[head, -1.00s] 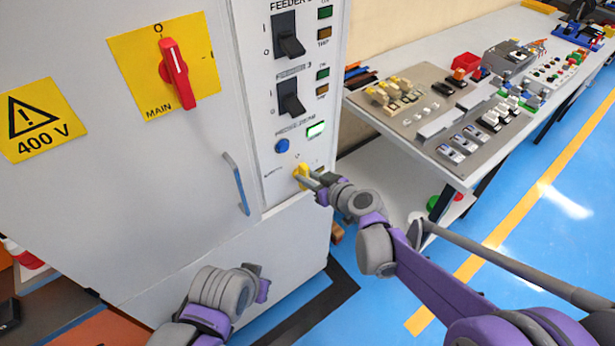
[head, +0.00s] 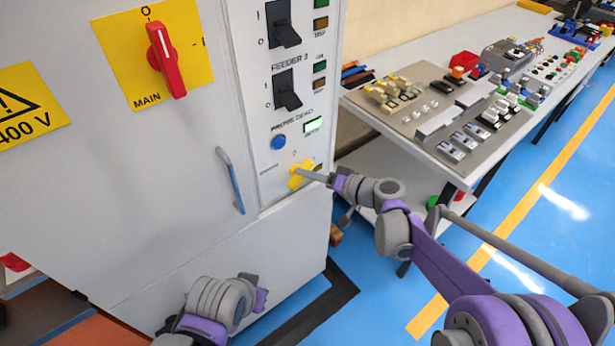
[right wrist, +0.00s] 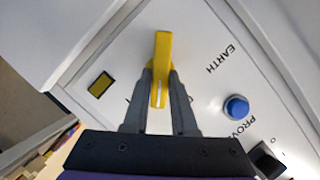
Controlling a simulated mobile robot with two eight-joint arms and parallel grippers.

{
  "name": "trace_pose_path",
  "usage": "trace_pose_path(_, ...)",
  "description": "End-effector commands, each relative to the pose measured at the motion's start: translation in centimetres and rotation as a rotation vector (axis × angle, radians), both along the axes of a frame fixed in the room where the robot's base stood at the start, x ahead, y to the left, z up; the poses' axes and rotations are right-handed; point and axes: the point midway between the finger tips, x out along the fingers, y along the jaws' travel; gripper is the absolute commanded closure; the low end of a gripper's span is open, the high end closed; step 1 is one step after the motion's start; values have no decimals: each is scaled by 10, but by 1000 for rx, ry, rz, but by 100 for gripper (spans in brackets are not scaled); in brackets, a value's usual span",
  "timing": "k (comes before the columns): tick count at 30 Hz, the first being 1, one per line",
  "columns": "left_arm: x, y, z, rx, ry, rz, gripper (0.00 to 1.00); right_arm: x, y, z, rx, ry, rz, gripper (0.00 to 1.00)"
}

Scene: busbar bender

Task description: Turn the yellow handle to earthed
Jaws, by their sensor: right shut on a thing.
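The yellow handle (head: 301,174) is on the lower part of the cabinet's narrow control panel, below a blue button (head: 278,142). My right gripper (head: 318,177) reaches it from the right and is shut on it. In the right wrist view the handle (right wrist: 162,52) lies between the two fingers (right wrist: 160,92), with a pale line on its near end. The word EARTH shows on the panel to the right of the handle there. The end of my left arm (head: 255,292) is low in front of the cabinet; its fingers cannot be made out.
The cabinet door has a red main switch (head: 165,60) and a grey-blue door handle (head: 231,180). Two black feeder switches stand above the blue button. A lit green indicator (head: 313,125) is near it. A bench (head: 458,176) with electrical parts stands right; blue floor is open in front.

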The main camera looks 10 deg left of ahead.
Motion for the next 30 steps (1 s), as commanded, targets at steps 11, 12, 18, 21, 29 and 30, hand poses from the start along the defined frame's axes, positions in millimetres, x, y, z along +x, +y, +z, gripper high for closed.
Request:
trace_pose_path(11,-2,0,-27,0,9,0,100,3,-2,-8,216,277,-1,100)
trace_pose_path(12,-3,0,-30,0,9,0,100,3,-2,-8,239,305,-1,100)
trace_pose_path(18,-3,0,-41,0,13,0,100,3,-2,-10,331,424,-1,100)
trace_pose_path(21,-3,0,-45,0,14,0,100,3,-2,-10,367,471,-1,100)
trace_pose_path(29,-3,0,-52,0,16,0,100,3,-2,-11,426,546,-1,100)
trace_pose_path(30,-3,0,-52,0,17,0,100,3,-2,-11,431,553,-1,100)
